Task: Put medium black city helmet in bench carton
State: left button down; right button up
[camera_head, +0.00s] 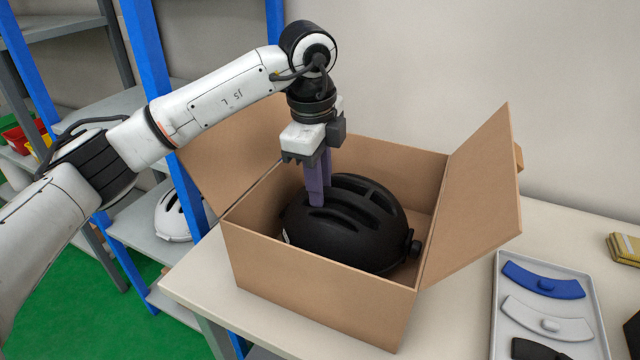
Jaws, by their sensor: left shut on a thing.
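A black city helmet (350,225) sits inside the open cardboard carton (318,306) on the bench, below the level of the rim. My left gripper (318,200) reaches down into the carton from above. Its purple fingers are shut on the helmet's shell at a vent on its left part. The helmet's underside is hidden by the carton's front wall, so I cannot tell if it touches the carton floor. My right gripper is not in view.
The carton's side flaps stand open, left (225,150) and right (475,195). A grey tray (505,318) with blue, white and black curved pieces lies right of the carton on the bench (455,320). A white helmet (180,217) rests on the blue-framed shelf at left.

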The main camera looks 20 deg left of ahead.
pick_arm(q)
jog(key=shift+f+b, duration=0.45)
jog(key=shift+f, duration=0.15)
jog(key=c, duration=1.6)
grip_release()
jog(key=shift+r, duration=0.1)
jog(key=r, duration=0.4)
jog(key=s+r+p, duration=0.1)
jog(key=r, duration=0.8)
jog(key=shift+s, duration=0.35)
